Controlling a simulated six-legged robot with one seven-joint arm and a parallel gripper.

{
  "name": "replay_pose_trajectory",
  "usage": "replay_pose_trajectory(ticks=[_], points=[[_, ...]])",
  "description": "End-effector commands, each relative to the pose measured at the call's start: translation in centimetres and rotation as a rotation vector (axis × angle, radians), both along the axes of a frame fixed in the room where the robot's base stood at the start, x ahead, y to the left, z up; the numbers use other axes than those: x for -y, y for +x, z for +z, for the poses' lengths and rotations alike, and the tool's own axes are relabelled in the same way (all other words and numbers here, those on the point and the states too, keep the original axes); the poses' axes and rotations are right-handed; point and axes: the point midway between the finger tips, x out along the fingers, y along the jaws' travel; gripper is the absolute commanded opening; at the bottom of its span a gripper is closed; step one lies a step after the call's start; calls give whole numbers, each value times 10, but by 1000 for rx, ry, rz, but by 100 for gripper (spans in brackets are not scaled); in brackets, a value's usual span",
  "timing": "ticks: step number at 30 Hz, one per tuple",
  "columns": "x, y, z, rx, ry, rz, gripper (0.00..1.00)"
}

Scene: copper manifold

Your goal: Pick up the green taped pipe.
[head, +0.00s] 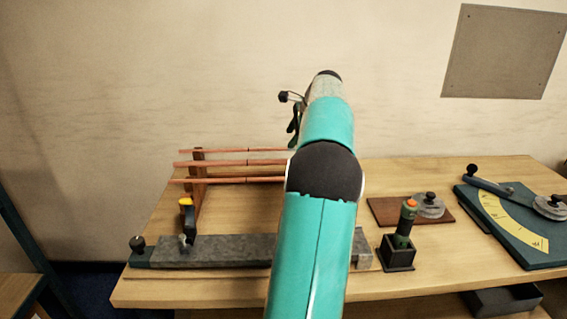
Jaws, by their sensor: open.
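Several copper pipes lie across a wooden rack on the left of the bench: an upper pipe (213,151), a middle pipe (215,163) and a lower pipe (222,181). Small dark marks show near their middles. I cannot make out green tape on any of them; their right parts are hidden behind my arm. My gripper (293,136) is open, at the far end of the arm, seen small and mostly side-on. It appears above or beyond the pipes' right part, apart from the visible pipe lengths. Its fingertips are partly hidden.
A wooden rack post (197,185) holds the pipes. A grey stone-like bar (225,250) lies in front with a yellow-black tool (187,215). To the right are a green torch-like tool in a black holder (398,254), a brown board (390,211) and a bender with yellow scale (512,240).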

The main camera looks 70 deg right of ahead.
Motion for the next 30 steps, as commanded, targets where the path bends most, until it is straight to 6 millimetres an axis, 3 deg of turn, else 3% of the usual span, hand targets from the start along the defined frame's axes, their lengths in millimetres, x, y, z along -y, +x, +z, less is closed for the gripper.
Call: replay_pose_trajectory(ticks=[4, 12, 22, 30], points=[[7, 4, -13, 7, 9, -14, 45], [16, 32, -56, 5, 8, -10, 45], [21, 47, -80, 5, 6, -10, 45], [29, 67, -112, 4, 6, -9, 45]])
